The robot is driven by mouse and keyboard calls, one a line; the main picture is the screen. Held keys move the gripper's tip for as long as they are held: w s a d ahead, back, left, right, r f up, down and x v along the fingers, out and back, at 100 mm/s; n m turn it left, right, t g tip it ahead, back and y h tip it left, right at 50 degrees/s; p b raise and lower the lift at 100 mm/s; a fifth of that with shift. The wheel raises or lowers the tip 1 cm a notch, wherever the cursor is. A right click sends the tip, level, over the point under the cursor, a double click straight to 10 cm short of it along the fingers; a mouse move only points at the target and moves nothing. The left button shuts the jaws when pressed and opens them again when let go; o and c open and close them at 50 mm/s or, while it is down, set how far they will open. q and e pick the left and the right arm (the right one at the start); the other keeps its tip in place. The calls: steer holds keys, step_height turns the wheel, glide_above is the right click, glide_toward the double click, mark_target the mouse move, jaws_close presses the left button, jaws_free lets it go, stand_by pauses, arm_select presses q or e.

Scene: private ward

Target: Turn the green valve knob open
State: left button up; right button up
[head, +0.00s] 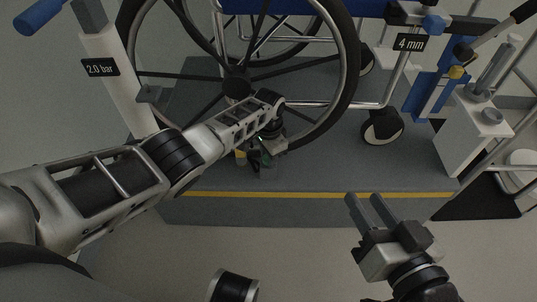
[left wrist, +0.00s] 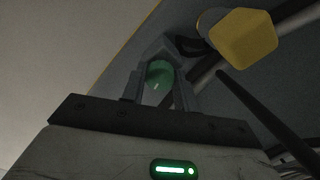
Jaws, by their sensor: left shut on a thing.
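The green valve knob (left wrist: 160,75) shows in the left wrist view between the two fingers of my left gripper (left wrist: 166,66). The gripper is shut on it. In the head view my left gripper (head: 262,160) is low in front of the wheelchair wheel, just above the grey platform, and mostly hides the knob. My right gripper (head: 364,199) is at the lower right of the head view, its fingers apart and empty, away from the knob.
A yellow block (left wrist: 243,40) is close beside the left gripper. The wheelchair's large wheel (head: 350,75) stands behind it on the platform (head: 330,178) with a yellow edge line. A white post (head: 118,85) labelled "2.0 bar" is left; a "4 mm" sign (head: 409,43) is right.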

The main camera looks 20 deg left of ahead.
arm_select(q)
steer(key=shift+m, duration=0.6)
steer(key=shift+d, duration=0.1)
steer(key=o, duration=1)
arm_select(e)
steer(key=shift+r, duration=0.1)
arm_select(q)
steer(key=shift+r, duration=0.2)
step_height(320, 180, up, 7)
steer(key=p, duration=0.4)
steer(key=shift+f+p, duration=0.2)
steer(key=shift+p, duration=0.2)
steer(key=shift+r+p, duration=2)
steer(key=shift+r, duration=2.5)
arm_select(e)
steer(key=shift+s+d+f+n+g+h, duration=0.15)
steer(key=shift+d+f+g+h, duration=0.35)
steer(key=shift+f+g, duration=0.25)
steer(key=shift+s+d+f+n+g+h, duration=0.1)
steer(key=shift+d+f+g+h, duration=0.35)
steer(key=shift+f, duration=0.45)
steer(key=shift+s+d+f+n+g+h, duration=0.15)
steer(key=shift+d+f+g+h, duration=0.2)
steer(key=shift+f+g+h, duration=0.3)
steer(key=shift+f, duration=0.15)
